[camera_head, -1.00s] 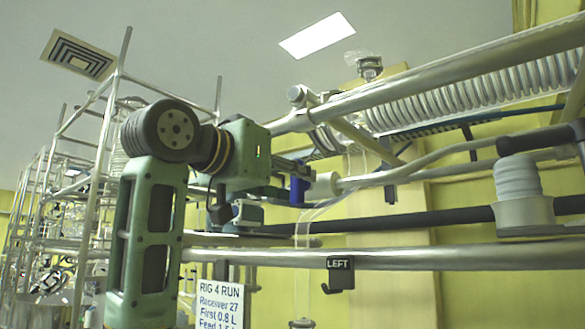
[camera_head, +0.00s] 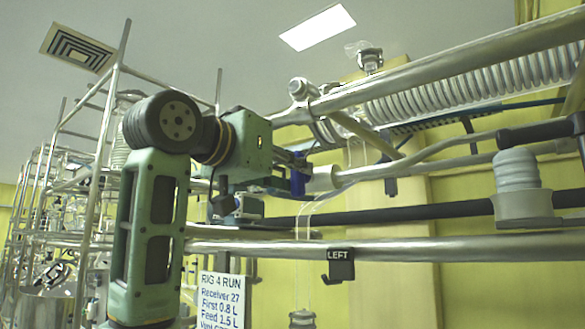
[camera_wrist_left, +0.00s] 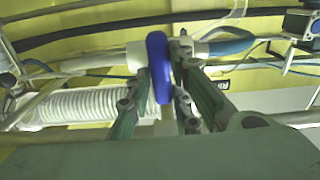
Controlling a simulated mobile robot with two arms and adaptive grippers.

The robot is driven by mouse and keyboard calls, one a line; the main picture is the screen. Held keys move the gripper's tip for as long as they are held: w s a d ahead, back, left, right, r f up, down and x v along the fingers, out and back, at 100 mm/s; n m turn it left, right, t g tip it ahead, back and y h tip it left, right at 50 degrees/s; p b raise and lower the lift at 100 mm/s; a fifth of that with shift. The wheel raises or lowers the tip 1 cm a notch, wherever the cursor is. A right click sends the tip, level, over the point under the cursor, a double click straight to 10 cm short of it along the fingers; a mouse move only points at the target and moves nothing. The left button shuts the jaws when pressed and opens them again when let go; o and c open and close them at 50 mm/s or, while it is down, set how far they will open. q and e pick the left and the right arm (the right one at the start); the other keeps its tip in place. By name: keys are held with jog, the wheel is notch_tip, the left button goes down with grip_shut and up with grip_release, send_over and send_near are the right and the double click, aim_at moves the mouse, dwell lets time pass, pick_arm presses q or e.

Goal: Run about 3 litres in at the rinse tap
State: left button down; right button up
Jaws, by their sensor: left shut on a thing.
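A blue tap lever (camera_head: 299,182) sits on a white pipe fitting (camera_head: 322,178) in the head view. My left gripper (camera_head: 292,165) reaches it from the left and is shut on it. In the left wrist view the blue lever (camera_wrist_left: 159,66) stands upright between the two green fingers of my left gripper (camera_wrist_left: 160,85), with the white fitting (camera_wrist_left: 135,56) behind it. A clear tube (camera_head: 307,215) curves down near the tap to a small vessel (camera_head: 302,319) at the bottom edge. No water is discernible. My right gripper is not in view.
Steel rails cross the view, with a black LEFT tag (camera_head: 340,264) on the lower one. A glass coil (camera_head: 470,85) runs at upper right. A ribbed grey cap (camera_head: 517,170) stands at right.

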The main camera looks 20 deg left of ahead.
pick_arm(q)
jog(key=shift+w+a+f+n+b, duration=0.15)
jog(key=shift+n+b, duration=0.75)
jog(key=shift+n, duration=1.1)
jog(key=shift+a+r+n+b, duration=0.1)
jog(key=shift+n+b, duration=0.75)
jog(key=shift+n, duration=1.15)
jog(key=c, duration=1.6)
grip_release()
jog(key=shift+w+a+f, duration=0.1)
jog(key=shift+c, duration=0.2)
jog(key=v, duration=1.2)
